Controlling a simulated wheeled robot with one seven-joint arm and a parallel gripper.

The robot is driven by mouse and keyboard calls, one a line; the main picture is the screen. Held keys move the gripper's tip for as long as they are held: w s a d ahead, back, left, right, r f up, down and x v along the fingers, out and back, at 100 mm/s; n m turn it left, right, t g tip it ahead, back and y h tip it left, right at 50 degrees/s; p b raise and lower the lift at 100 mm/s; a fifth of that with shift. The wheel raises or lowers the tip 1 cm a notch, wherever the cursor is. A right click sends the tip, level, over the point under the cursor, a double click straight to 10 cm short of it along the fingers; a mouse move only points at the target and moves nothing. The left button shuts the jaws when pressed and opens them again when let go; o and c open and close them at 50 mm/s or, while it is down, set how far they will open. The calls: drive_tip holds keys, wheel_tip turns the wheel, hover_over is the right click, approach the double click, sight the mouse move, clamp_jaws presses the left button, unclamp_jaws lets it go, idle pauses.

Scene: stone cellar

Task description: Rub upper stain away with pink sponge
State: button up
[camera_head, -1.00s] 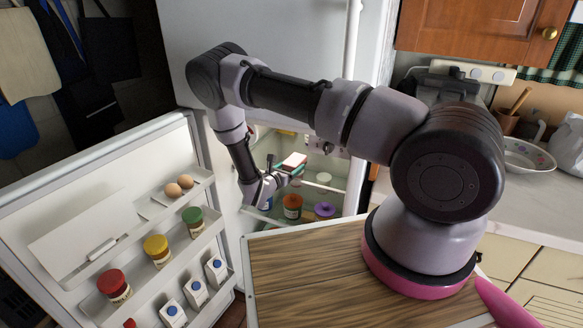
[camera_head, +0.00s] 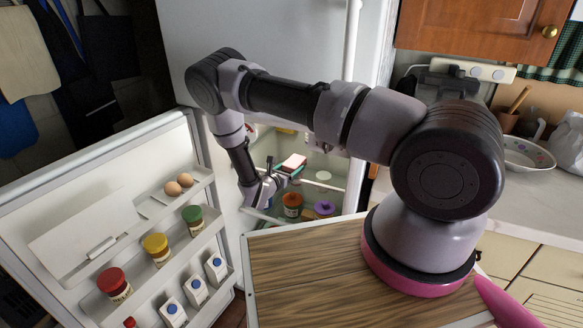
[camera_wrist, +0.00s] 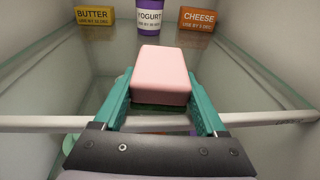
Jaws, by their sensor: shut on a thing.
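My gripper (camera_wrist: 160,100) is shut on the pink sponge (camera_wrist: 162,73), with a teal finger on each side. The sponge has a dark green underside and points into the open fridge (camera_head: 335,195), over the glass shelf (camera_wrist: 110,63). In the head view the sponge (camera_head: 294,161) shows small beyond my gripper (camera_head: 282,176). A pale round patch (camera_head: 323,175) lies on the shelf to the right of the sponge; I cannot tell for sure whether it is a stain. No clear stain shows in the wrist view, where the sponge and fingers hide part of the shelf.
A butter box (camera_wrist: 94,16), a yogurt tub (camera_wrist: 150,16) and a cheese box (camera_wrist: 197,18) stand at the back of the shelf. An orange-lidded jar (camera_head: 292,204) and a purple item (camera_head: 325,208) sit lower. The open door (camera_head: 100,215) holds eggs, jars and cartons at the left.

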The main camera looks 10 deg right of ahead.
drive_tip(key=shift+f, duration=0.1)
drive_tip(key=shift+r+x, duration=0.15)
drive_tip(key=shift+x, duration=0.85)
drive_tip(key=shift+r+x, duration=0.15)
drive_tip(key=shift+x, duration=0.8)
drive_tip(key=shift+a+f, duration=0.1)
drive_tip(key=shift+a, duration=0.15)
drive_tip(key=shift+s+a+f, duration=0.15)
drive_tip(key=shift+s+a, duration=0.4)
drive_tip(key=shift+s, duration=0.25)
drive_tip(key=shift+s+a+f, duration=0.15)
drive_tip(key=shift+s+a, duration=0.4)
drive_tip(key=shift+s, duration=0.3)
drive_tip(key=shift+w+r, duration=0.15)
drive_tip(key=shift+r, duration=1.25)
drive_tip(key=s+f+v, duration=0.1)
drive_tip(key=f+v, duration=0.1)
drive_tip(key=v, duration=0.9)
drive_tip(key=s+d+f+v, duration=0.1)
drive_tip(key=v, duration=1.1)
drive_tip(key=shift+s+f, duration=0.25)
drive_tip(key=shift+f, duration=0.05)
